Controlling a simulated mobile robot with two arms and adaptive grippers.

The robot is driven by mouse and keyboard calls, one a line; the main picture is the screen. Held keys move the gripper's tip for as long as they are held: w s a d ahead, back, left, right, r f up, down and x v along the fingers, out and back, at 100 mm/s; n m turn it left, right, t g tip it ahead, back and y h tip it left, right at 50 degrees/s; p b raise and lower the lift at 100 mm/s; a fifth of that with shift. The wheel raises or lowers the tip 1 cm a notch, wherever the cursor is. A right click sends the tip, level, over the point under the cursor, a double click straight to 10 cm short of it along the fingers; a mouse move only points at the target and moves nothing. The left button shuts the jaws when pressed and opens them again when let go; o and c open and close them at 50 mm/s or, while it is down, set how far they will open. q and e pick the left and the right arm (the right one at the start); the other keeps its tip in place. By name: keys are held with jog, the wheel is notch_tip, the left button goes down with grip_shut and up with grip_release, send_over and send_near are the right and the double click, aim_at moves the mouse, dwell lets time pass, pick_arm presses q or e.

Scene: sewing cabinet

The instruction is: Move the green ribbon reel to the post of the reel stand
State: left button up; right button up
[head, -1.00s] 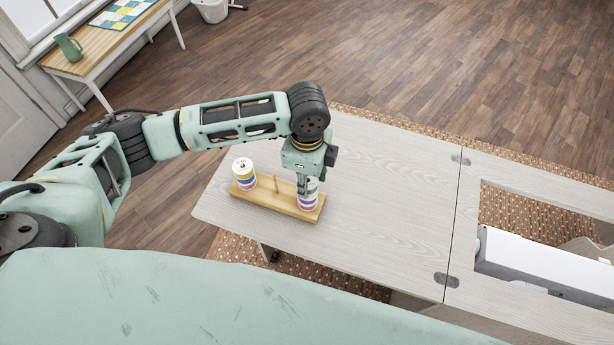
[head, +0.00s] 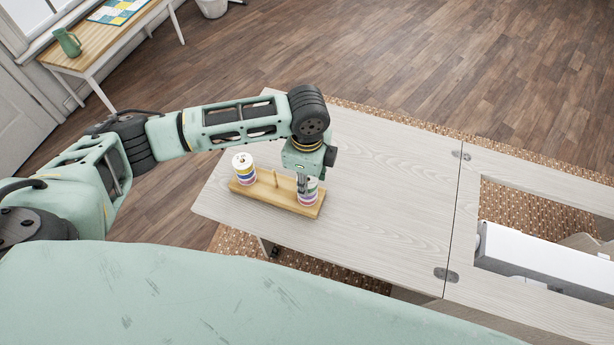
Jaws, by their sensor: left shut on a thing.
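The wooden reel stand (head: 276,200) lies on the cabinet top, with a bare short post (head: 276,179) near its middle. A stack of coloured reels (head: 244,168) stands at its left end. A second stack (head: 308,194) with white, pink and purple bands stands at its right end. My left gripper (head: 303,188) points down at the top of this right stack, shut on what looks like the green ribbon reel (head: 312,183). The fingers hide most of that reel, and its colour is hard to make out. My right gripper is not in view.
The pale cabinet top (head: 375,180) is clear to the right of the stand. Further right is an opening with a white machine (head: 540,265) in it. A side table (head: 110,35) with a green jug (head: 68,42) stands far off at the upper left.

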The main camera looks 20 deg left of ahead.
pick_arm(q)
jog(key=o, duration=1.1)
jog(key=shift+r, duration=0.2)
notch_tip(320, 180, up, 12)
jog(key=shift+f, duration=0.2)
jog(key=shift+f, duration=0.1)
